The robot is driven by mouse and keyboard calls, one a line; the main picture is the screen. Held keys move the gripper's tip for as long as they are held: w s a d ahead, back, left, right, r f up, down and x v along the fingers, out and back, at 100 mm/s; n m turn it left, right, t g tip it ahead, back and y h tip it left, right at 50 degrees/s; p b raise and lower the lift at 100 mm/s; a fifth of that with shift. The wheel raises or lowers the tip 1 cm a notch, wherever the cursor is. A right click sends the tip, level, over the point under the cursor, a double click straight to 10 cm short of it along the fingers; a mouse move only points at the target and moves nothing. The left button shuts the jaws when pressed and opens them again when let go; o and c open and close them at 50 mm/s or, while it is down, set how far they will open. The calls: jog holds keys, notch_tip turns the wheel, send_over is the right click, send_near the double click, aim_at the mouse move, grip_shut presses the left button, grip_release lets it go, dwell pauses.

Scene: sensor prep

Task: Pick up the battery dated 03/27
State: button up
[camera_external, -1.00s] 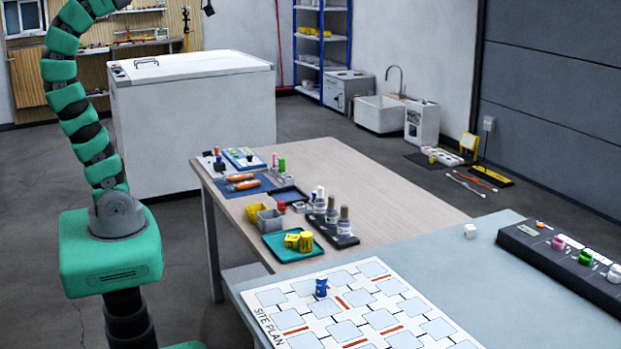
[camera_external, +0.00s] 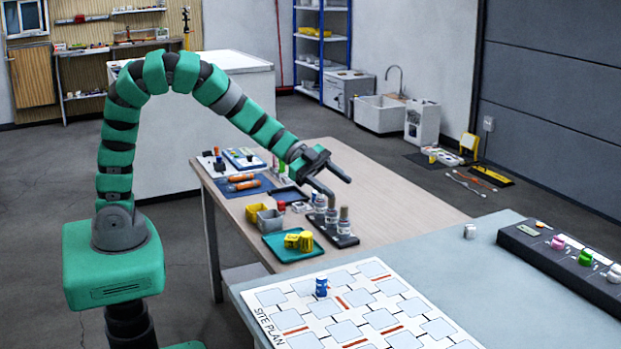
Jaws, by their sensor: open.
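Two yellow cylinders (camera_external: 300,241) with dark marks sit close together on a teal tray (camera_external: 272,247) on the wooden table; they may be batteries. I cannot read any date, so I cannot tell which thing is dated 03/27. Two orange cylinder-like items (camera_external: 243,185) lie on a blue mat farther back. My gripper (camera_external: 341,188) is open and empty. It hangs in the air over the wooden table, pointing down and right. In the picture it is up and right of the teal tray, just above the bottles.
Several bottles (camera_external: 343,226) stand in a dark rack right of the teal tray. Yellow and grey bins (camera_external: 270,222) are behind the tray. A site plan board (camera_external: 283,322) with a blue cylinder (camera_external: 321,288) lies on the grey table. The wooden table's right side is clear.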

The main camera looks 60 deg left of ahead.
jog(key=s+d+f+m+g, duration=0.1)
jog(key=s+d+f+g, duration=0.2)
jog(key=s+f+g, duration=0.55)
jog(key=t+b, duration=0.3)
send_near(322, 277)
jog(key=shift+g+h, duration=0.25)
jog(key=shift+h, duration=0.05)
jog(key=d+f, duration=0.1)
jog(key=d, duration=0.1)
jog(key=d+f, duration=0.1)
jog(key=f, duration=0.1)
jog(key=shift+s+d+f, duration=0.15)
jog(key=shift+d, duration=0.25)
jog(key=shift+w+b+x, duration=0.15)
jog(key=shift+b+x, duration=0.25)
jog(key=shift+x, duration=0.95)
jog(key=shift+w+b+x, duration=0.15)
jog(key=shift+b+x, duration=0.25)
jog(key=shift+x, duration=1)
grip_shut()
